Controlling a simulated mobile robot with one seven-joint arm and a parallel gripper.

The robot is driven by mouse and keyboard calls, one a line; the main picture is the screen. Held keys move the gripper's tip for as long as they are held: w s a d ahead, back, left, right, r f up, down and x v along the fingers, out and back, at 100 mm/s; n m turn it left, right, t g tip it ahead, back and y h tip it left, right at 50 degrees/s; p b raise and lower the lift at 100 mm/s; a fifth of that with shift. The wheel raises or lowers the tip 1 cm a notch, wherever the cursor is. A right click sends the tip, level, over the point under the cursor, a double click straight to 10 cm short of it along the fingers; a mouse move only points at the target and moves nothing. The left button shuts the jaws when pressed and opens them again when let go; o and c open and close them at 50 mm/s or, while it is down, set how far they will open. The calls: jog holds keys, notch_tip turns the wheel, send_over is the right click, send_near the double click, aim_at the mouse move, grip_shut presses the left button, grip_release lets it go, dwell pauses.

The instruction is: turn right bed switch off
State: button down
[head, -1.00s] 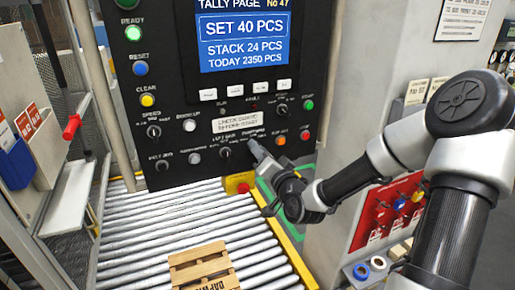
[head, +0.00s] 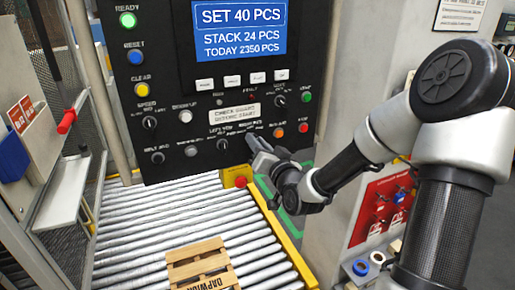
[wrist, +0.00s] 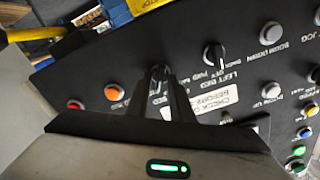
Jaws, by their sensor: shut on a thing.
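The black control panel (head: 190,100) faces me. My gripper (head: 254,142) is at its lower right part, over the right bed switch. In the wrist view my gripper (wrist: 160,88) has its two dark fingers shut around the right bed switch (wrist: 158,73), a small dark rotary knob. The fingers hide much of this knob, so its exact angle is hard to read. In the head view the knob is hidden behind the gripper. The left bed switch (head: 222,144), a similar knob, is just left of it; it also shows in the wrist view (wrist: 215,56), apart from the fingers.
An orange button (head: 278,132) and a red button (head: 303,128) are close right of my gripper. A label plate (head: 234,114) is above it. A red emergency button (head: 240,181) on a yellow box and the roller conveyor (head: 150,225) with a wooden pallet (head: 200,266) lie below.

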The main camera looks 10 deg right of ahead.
jog(key=shift+a+n+b, duration=0.2)
jog(key=shift+n+b, duration=2.7)
jog(key=shift+b, duration=0.1)
jog(key=shift+r, duration=0.15)
jog(key=c, duration=1.9)
grip_release()
jog(key=shift+o, duration=0.2)
